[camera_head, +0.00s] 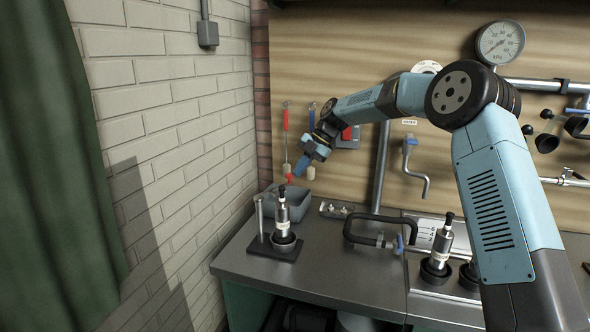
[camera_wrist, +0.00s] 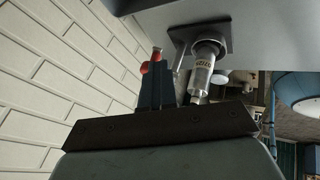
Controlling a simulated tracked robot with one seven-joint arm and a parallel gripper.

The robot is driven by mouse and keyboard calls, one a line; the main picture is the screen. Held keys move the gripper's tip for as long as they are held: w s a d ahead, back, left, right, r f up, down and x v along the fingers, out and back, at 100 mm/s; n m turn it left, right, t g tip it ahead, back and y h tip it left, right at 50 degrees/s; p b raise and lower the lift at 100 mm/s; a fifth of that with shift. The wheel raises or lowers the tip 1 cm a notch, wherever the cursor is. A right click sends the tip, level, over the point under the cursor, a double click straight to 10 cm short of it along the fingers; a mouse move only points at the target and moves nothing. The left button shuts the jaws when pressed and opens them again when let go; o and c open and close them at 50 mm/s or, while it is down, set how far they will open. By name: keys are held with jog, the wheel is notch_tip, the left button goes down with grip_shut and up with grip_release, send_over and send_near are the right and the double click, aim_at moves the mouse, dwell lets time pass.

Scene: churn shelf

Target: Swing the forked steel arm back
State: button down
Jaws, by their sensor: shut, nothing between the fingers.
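A black stand (camera_head: 263,248) is on the left of the metal bench. It carries a thin steel post (camera_head: 259,214) and, beside it, an upright steel cylinder (camera_head: 283,212) with a black top. The stand's plate (camera_wrist: 202,32) and the cylinder (camera_wrist: 201,75) also show in the wrist view. I cannot clearly make out the forked steel arm; the post's top is too small to read. My gripper (camera_head: 301,167) is shut and empty, in the air above the stand and apart from it. Its dark fingers (camera_wrist: 154,88) also show in the wrist view.
A grey bin (camera_head: 292,200) is behind the stand, near the white brick wall (camera_head: 170,130). A black bent handle (camera_head: 352,230) lies right of it on the bench (camera_head: 325,278). Another steel cylinder (camera_head: 440,243) stands further right. Tools hang on the back board (camera_head: 350,35).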

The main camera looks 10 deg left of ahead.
jog(key=d+f+v, duration=0.1)
jog(key=d+v, duration=0.1)
jog(key=v, duration=1)
jog(key=shift+s+d, duration=0.25)
jog(key=shift+d, duration=0.1)
jog(key=shift+f, duration=0.1)
jog(key=s+d+r+m+t+h, duration=0.2)
jog(key=s+d+r+m+t, duration=0.15)
jog(key=s+d+m, duration=0.6)
jog(key=s+d+r+m+t+h, duration=0.25)
jog(key=s+d+r+m, duration=0.35)
jog(key=s, duration=0.7)
jog(key=s+d+f+m+t+h, duration=0.1)
jog(key=s+d+f+m, duration=0.3)
jog(key=s+d+m, duration=0.4)
jog(key=s+d+f+m+t, duration=0.1)
jog(key=s+d+f+m, duration=0.3)
jog(key=s+d+m, duration=0.4)
jog(key=s, duration=0.7)
jog(key=shift+s+m+h, duration=0.35)
jog(key=shift+s, duration=0.05)
